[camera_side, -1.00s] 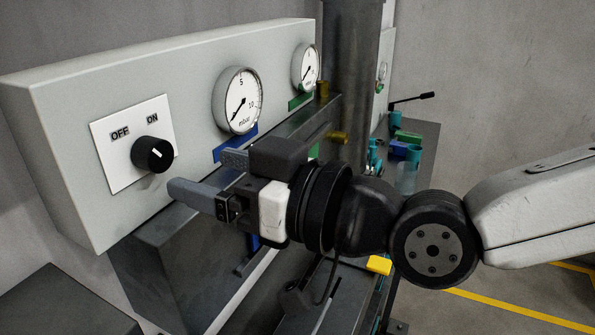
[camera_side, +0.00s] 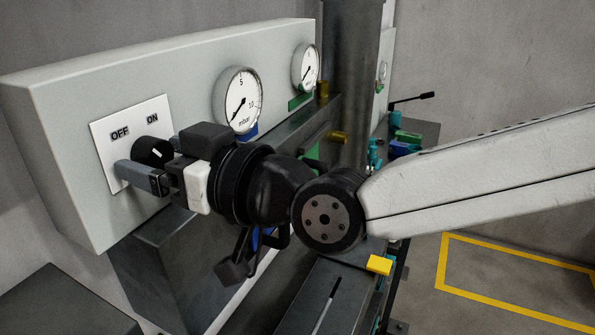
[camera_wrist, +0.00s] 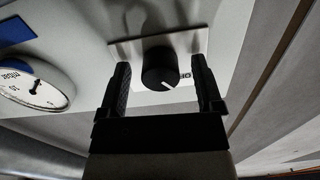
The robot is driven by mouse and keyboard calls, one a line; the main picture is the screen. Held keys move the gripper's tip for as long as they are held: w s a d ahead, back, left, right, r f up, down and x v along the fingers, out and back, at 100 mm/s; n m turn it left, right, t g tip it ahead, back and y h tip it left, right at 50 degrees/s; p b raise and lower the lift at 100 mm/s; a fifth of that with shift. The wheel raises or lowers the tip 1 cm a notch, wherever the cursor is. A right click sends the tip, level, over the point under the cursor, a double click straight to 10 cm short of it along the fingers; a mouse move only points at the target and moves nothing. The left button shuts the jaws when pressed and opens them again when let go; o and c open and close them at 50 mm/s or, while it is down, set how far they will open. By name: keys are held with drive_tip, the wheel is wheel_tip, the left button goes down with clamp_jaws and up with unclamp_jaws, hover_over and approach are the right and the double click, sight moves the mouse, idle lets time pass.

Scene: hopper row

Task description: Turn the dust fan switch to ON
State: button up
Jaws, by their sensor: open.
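The dust fan switch is a round black knob (camera_side: 148,150) with a white pointer mark, on a white plate (camera_side: 126,185) lettered OFF and ON. In the wrist view the knob (camera_wrist: 159,66) stands between my two fingers, with a gap visible on each side. Its mark points to the lower right there, towards lettering partly hidden by the right finger. My gripper (camera_side: 150,162) is open at the plate, with one finger below left of the knob and the other at its right. It also shows in the wrist view (camera_wrist: 161,78). Whether the fingertips touch the plate I cannot tell.
The plate is on a grey panel box (camera_side: 60,125). A round mbar gauge (camera_side: 238,100) is right of the knob, with a second gauge (camera_side: 305,66) beyond. A dark column (camera_side: 353,90) stands behind my arm. Brass fittings (camera_side: 338,136) project near the panel.

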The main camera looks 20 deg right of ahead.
clamp_jaws()
drive_tip(key=shift+m, duration=0.5)
drive_tip(key=m, duration=0.2)
drive_tip(key=shift+m, duration=0.4)
drive_tip(key=m, duration=1)
drive_tip(key=shift+a+r, duration=0.1)
drive_tip(key=shift+s, duration=0.1)
